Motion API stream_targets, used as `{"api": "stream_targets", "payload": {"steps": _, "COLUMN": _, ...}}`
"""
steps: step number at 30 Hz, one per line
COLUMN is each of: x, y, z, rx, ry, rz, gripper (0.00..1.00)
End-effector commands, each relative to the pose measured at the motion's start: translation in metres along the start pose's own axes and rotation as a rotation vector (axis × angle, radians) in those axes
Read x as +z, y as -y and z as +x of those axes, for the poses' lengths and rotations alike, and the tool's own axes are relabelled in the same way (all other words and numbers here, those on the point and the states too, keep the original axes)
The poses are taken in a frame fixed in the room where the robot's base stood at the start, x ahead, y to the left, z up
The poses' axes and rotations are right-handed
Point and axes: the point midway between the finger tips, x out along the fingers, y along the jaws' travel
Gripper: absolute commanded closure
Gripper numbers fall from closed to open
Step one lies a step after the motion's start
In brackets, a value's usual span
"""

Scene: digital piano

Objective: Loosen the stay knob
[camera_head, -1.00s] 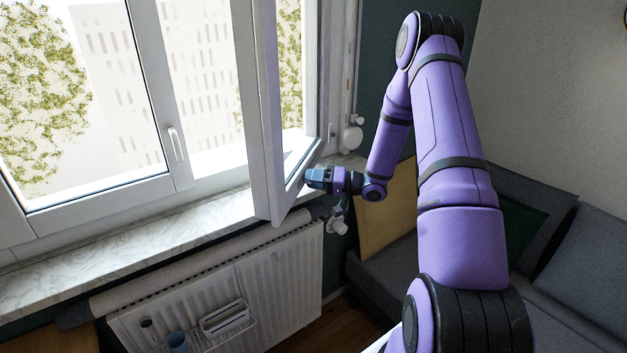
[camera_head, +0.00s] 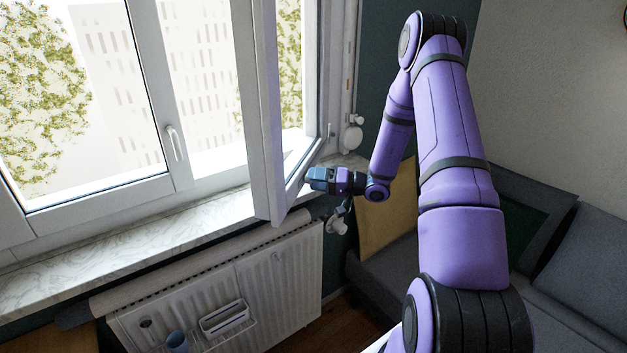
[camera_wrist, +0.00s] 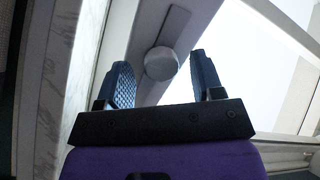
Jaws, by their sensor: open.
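In the wrist view, a round pale knob (camera_wrist: 161,63) sits on a flat grey bar (camera_wrist: 176,28) along the window frame. It appears between the two blue fingers of my gripper (camera_wrist: 160,82), a little beyond them toward the left finger. The fingers are apart, and I see no contact with the knob. In the head view, my gripper (camera_head: 318,179) is at the lower edge of the open window sash (camera_head: 262,120). The knob cannot be made out there.
A marble sill (camera_head: 120,240) runs under the window, with a white radiator (camera_head: 270,280) below. A radiator valve (camera_head: 337,225) is below my gripper. A grey sofa (camera_head: 380,270) with a yellow cushion (camera_head: 385,225) stands at the right.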

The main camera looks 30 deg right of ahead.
Motion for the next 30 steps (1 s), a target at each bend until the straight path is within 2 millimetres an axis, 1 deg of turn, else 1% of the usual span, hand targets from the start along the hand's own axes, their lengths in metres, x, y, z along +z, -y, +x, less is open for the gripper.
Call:
{"api": "stream_targets", "payload": {"steps": 9, "x": 0.000, "y": -0.001, "z": -0.059, "rx": 0.003, "ry": -0.004, "rz": 0.001, "gripper": 0.39}}
{"api": "stream_targets", "payload": {"steps": 15, "x": 0.000, "y": 0.000, "z": -0.087, "rx": 0.002, "ry": -0.003, "rz": 0.000, "gripper": 0.39}}
{"api": "stream_targets", "payload": {"steps": 18, "x": 0.000, "y": 0.000, "z": -0.095, "rx": 0.001, "ry": -0.003, "rz": 0.000, "gripper": 0.39}}
{"api": "stream_targets", "payload": {"steps": 21, "x": 0.000, "y": 0.000, "z": -0.099, "rx": 0.001, "ry": -0.002, "rz": 0.000, "gripper": 0.39}}
{"api": "stream_targets", "payload": {"steps": 30, "x": 0.000, "y": 0.000, "z": -0.099, "rx": 0.000, "ry": -0.001, "rz": 0.000, "gripper": 0.39}}
